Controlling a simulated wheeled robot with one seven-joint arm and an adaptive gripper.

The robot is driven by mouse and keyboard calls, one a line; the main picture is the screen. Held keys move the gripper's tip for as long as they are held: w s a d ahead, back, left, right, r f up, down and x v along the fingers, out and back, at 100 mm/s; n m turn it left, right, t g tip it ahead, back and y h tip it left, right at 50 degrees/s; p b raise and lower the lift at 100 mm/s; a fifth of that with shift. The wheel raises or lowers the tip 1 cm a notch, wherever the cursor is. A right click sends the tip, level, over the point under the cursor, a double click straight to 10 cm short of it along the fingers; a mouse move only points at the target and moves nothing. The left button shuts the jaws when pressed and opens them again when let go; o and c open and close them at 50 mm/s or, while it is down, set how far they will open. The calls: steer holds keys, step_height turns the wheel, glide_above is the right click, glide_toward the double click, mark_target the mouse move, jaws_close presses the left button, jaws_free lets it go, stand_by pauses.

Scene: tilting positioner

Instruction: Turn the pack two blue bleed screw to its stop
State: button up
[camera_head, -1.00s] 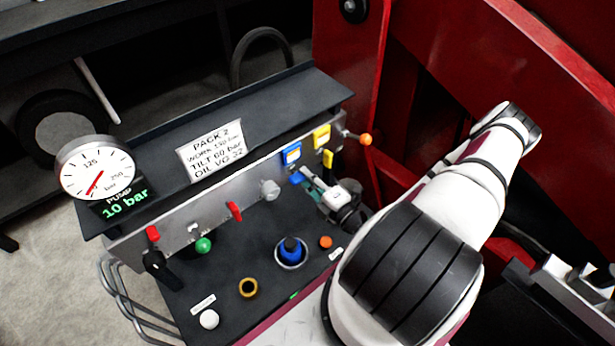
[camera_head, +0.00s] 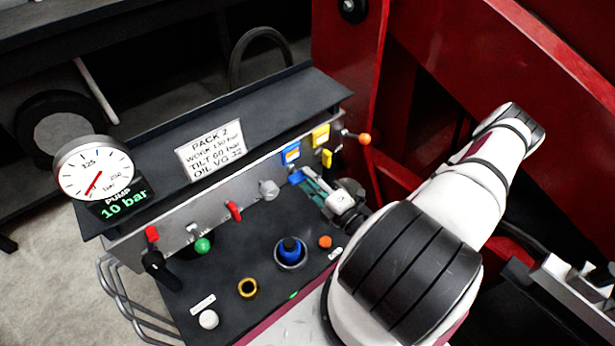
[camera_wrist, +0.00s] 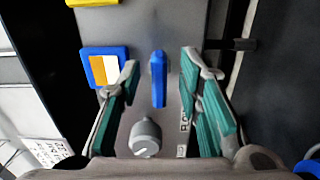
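The blue bleed screw (camera_wrist: 158,80) has a flat blue handle, upright in the wrist view. It sits on the grey front panel (camera_head: 215,212) of the pack marked "PACK 2", and in the head view the screw (camera_head: 297,177) shows just beyond the fingertips. My gripper (camera_head: 309,182) is open at the panel. In the wrist view its two green-padded fingers (camera_wrist: 160,62) stand on either side of the blue handle, with a gap on both sides. The handle's contact with the panel is only partly visible.
A blue-framed tag (camera_wrist: 105,67) is left of the handle. A grey knob (camera_wrist: 145,137) lies below it, between the fingers. Yellow parts (camera_head: 321,136), an orange-tipped lever (camera_head: 364,139) and a red lever (camera_head: 234,211) are nearby. The gauge display (camera_head: 124,202) reads 10 bar.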

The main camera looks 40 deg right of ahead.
steer(key=s, duration=1)
steer(key=shift+s, duration=0.3)
steer(key=a+r+n+g+y+p, duration=0.1)
steer(key=a+r+n+g+y, duration=0.35)
steer(key=r+n, duration=0.45)
steer(key=a+r+n+g+y+p, duration=0.1)
steer(key=a+r+n+g+y, duration=0.4)
steer(key=n, duration=0.6)
steer(key=a+r+n+g+y+p, duration=0.15)
steer(key=r+n+g+y, duration=0.35)
steer(key=r+n, duration=0.5)
steer(key=s+a+r+n+h+p, duration=0.1)
steer(key=s+a+r+n+h, duration=0.1)
steer(key=r+n+h, duration=0.5)
steer(key=s+a+r+n+h+p, duration=0.1)
steer(key=s+r+n+h, duration=0.3)
steer(key=r+n+h, duration=0.3)
step_height(320, 180, up, 5)
steer(key=n, duration=1)
steer(key=shift+s+a+t+p, duration=0.35)
